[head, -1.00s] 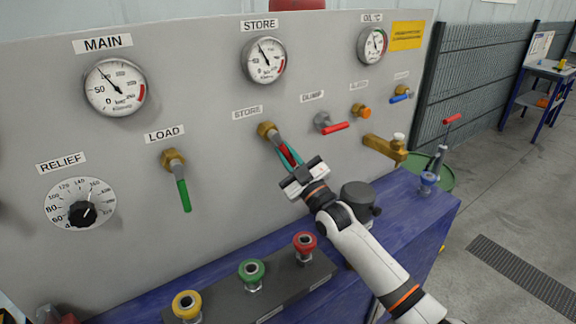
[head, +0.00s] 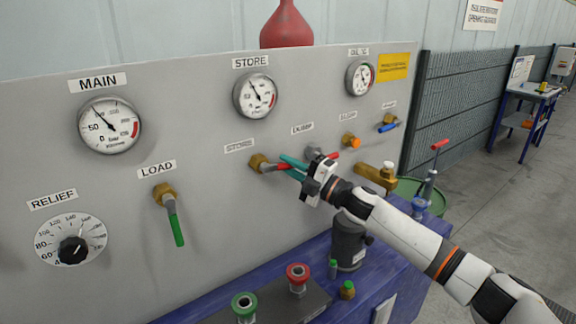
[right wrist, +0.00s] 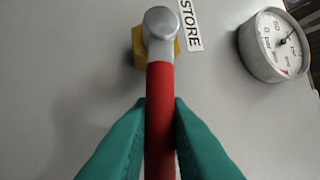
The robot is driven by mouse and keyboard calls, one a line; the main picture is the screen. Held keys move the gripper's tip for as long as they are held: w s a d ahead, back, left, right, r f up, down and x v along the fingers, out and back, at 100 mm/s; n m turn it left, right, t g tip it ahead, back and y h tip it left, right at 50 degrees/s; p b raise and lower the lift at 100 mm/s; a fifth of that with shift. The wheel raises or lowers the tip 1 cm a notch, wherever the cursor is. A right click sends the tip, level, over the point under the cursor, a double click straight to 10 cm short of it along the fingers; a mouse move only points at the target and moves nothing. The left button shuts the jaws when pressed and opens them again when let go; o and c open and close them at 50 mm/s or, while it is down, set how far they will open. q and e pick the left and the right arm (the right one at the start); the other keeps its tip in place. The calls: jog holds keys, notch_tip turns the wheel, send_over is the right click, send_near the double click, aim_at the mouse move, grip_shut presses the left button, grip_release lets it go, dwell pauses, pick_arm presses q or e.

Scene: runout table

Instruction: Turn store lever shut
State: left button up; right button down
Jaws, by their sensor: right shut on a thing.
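The store lever has a red handle and a brass valve body (head: 257,163) under the STORE label on the grey panel. In the head view the lever (head: 276,167) points to the right, nearly level. My right gripper (head: 292,167) has teal fingers, shut around the red handle. In the right wrist view the red handle (right wrist: 160,110) runs between the two teal fingers (right wrist: 160,140), with the grey lever hub above it. The outer end of the handle is hidden by the gripper. My left gripper is not in view.
The dump lever (head: 331,156), partly hidden, is just behind my right gripper. The green load lever (head: 174,220) hangs down at the left. Green (head: 244,305) and red (head: 298,277) knobs stand on the ledge below. A brass tap (head: 375,176) juts out at the right.

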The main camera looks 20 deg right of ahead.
jog(key=shift+r+n+g+p, duration=0.55)
jog(key=shift+n+p, duration=0.15)
jog(key=shift+n, duration=0.4)
jog(key=c, duration=1.4)
grip_release()
jog(key=b+v, duration=0.4)
jog(key=v, duration=0.8)
